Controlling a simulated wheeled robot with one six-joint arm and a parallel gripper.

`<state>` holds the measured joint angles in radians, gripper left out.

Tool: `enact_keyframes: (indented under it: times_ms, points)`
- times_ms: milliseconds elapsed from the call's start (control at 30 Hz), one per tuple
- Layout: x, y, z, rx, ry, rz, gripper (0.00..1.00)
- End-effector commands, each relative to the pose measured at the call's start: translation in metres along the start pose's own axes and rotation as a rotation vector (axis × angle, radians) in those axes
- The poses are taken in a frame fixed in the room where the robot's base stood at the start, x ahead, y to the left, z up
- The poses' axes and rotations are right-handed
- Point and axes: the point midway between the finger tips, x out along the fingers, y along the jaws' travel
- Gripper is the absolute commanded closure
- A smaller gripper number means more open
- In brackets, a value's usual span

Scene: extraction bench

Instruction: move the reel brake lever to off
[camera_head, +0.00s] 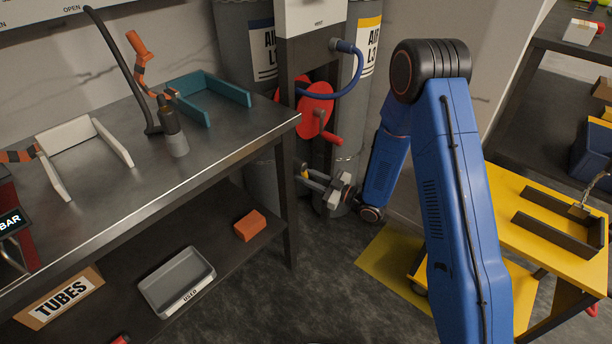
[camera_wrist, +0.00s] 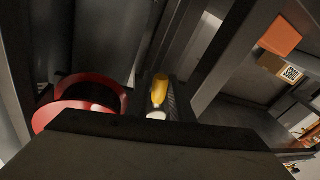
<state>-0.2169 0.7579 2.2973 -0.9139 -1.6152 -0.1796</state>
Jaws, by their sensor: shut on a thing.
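The red hose reel (camera_head: 316,98) is mounted low on the post between the grey cylinders, and it shows at the left in the wrist view (camera_wrist: 75,112). The reel brake lever, with a yellow grip (camera_wrist: 160,88), stands beside the reel in the wrist view, just beyond the dark body of my gripper. My gripper (camera_head: 304,178) is low at the post, below the reel, and is shut on the lever. Its fingers and the lever's lower part are mostly hidden. No on or off mark is readable.
The metal bench (camera_head: 215,145) stands close left of my gripper, with its leg (camera_head: 287,205) nearest. An orange block (camera_head: 250,225) and a grey tray (camera_head: 177,282) are on its lower shelf. A yellow cart (camera_head: 520,205) stands at right. Dark floor is clear in front.

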Motion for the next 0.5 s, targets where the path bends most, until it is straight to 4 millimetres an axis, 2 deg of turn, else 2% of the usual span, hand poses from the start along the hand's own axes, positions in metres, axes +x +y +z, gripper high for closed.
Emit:
enact_keyframes:
  times_ms: [100,133,200,500]
  points:
    - [-0.0005,-0.0005,0.0006,0.000,-0.002,-0.001,1.00]
    - [-0.0005,-0.0005,0.0006,0.000,-0.002,-0.001,0.73]
    - [-0.0004,-0.0004,0.0005,0.000,-0.002,0.000,0.61]
    - [-0.0013,0.0000,0.0004,-0.001,-0.002,0.000,0.61]
